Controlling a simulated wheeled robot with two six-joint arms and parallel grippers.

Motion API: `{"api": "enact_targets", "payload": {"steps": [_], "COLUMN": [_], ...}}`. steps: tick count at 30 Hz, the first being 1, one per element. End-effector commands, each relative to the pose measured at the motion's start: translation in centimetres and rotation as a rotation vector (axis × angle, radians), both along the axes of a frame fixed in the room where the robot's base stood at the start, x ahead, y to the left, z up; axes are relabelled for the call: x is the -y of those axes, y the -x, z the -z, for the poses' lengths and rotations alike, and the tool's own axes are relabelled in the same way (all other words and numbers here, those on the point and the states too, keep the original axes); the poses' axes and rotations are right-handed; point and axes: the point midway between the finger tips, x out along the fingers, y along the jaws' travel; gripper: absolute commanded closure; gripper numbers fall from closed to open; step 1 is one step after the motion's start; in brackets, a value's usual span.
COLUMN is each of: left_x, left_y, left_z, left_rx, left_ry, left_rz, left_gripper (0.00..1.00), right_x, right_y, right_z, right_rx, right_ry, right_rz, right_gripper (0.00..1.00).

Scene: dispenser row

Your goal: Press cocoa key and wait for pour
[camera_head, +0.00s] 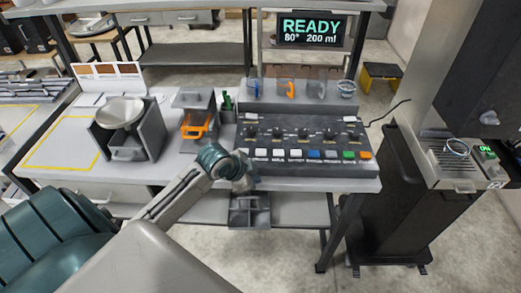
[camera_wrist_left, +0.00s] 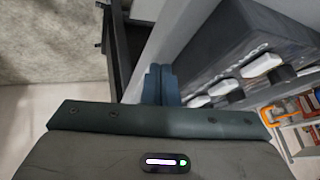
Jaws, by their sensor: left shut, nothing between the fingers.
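A dark key panel (camera_head: 300,137) stands on the bench with a front row of white, blue, green and orange keys (camera_head: 313,154). The labels are too small for me to tell which key is cocoa. My left gripper (camera_head: 246,186) is shut and empty, low at the panel's front left corner. In the left wrist view its fingers (camera_wrist_left: 161,85) are together beside the panel's front edge, apart from the white keys (camera_wrist_left: 223,88). A display (camera_head: 310,29) above reads READY, 80°, 200 ml. A glass cup (camera_head: 457,147) stands on the dispenser's tray (camera_head: 447,165) at the right.
Orange-handled and grey holders (camera_head: 195,122) stand left of the panel. A scale with a round pan (camera_head: 120,112) stands farther left. Several cups or mugs (camera_head: 290,89) line the shelf behind the panel.

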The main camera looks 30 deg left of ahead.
Motion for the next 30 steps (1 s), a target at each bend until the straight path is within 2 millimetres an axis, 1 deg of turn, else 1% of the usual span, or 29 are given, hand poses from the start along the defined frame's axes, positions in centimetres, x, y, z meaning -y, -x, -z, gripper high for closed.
{"api": "enact_targets", "payload": {"steps": [1, 3, 6, 9, 12, 15, 18, 30], "left_x": [-0.5, -1.1, -2.1, -3.2, -4.0, -4.4, -4.5, -4.5], "left_y": [-1.3, -2.8, -4.9, -6.7, -7.8, -8.4, -8.6, -8.6], "left_z": [-2.2, -4.7, -7.9, -10.5, -12.4, -13.5, -14.0, -13.7], "left_rx": [0.033, 0.073, 0.128, 0.174, 0.208, 0.227, 0.234, 0.234], "left_ry": [-0.020, -0.042, -0.072, -0.094, -0.110, -0.119, -0.120, -0.120], "left_rz": [0.048, 0.116, 0.198, 0.256, 0.296, 0.318, 0.327, 0.327], "left_gripper": [1.00, 1.00, 1.00, 1.00, 1.00, 1.00, 1.00, 1.00], "right_x": [0.0, 0.0, 0.0, 0.0, 0.0, 0.0, 0.0, 0.1], "right_y": [0.2, 0.5, 1.1, 1.4, 1.3, 1.2, 1.1, 1.0], "right_z": [-0.2, -0.3, -0.3, -0.3, -0.3, -0.3, -0.3, -0.1], "right_rx": [-0.002, -0.006, -0.013, -0.017, -0.016, -0.014, -0.013, -0.012], "right_ry": [0.000, 0.000, 0.000, 0.000, 0.000, 0.000, 0.000, 0.000], "right_rz": [0.000, 0.000, 0.000, 0.000, 0.000, 0.000, 0.000, 0.000], "right_gripper": [0.15, 0.15, 0.15, 0.15, 0.15, 0.15, 0.15, 0.15]}}
